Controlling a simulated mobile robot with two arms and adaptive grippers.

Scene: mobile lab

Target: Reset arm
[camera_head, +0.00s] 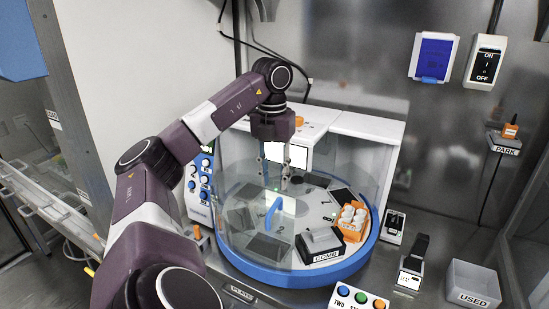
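My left arm comes in from the left edge and bends over the round blue-rimmed machine (300,278). My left gripper (275,174) points down over the machine's turntable, with its two fingers apart and nothing seen between them. Its fingertips are near the clear curved cover, and I cannot tell how far above the turntable they are. My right gripper is out of view.
A grey USED bin (472,283) stands at the right. A button box (358,301) is in front.

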